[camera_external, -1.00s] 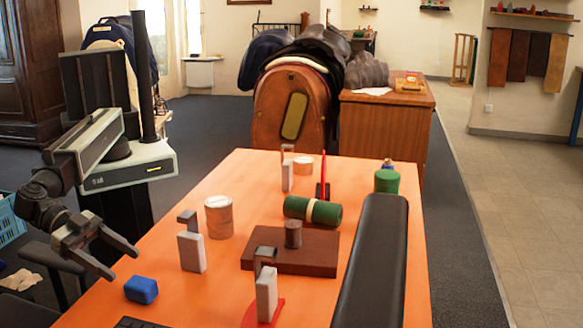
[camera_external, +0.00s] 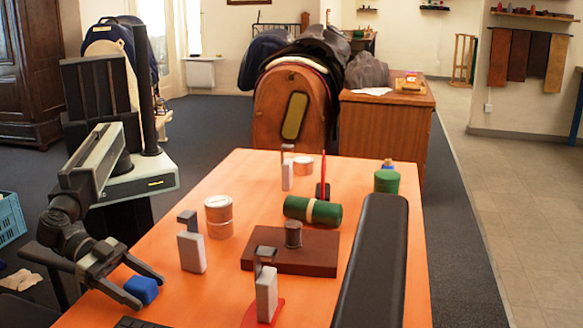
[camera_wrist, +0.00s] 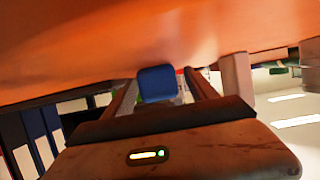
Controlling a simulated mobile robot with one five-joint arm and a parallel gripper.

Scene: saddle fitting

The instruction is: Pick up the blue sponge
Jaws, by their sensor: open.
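The blue sponge (camera_external: 142,289) is a small rounded block near the left edge of the orange table. My gripper (camera_external: 150,291) is open, low over that edge, with one finger on either side of the sponge. In the wrist view the sponge (camera_wrist: 156,83) appears between the tips of the two fingers of my gripper (camera_wrist: 157,84). I cannot tell whether either finger touches it.
The orange table (camera_external: 190,309) also bears a grey block with a dark top (camera_external: 192,251), a tin (camera_external: 218,217), a brown board (camera_external: 300,264) and a long black pad (camera_external: 372,265). A dark keyboard-like object (camera_external: 133,322) lies at the front edge. Bare tabletop lies right of the sponge.

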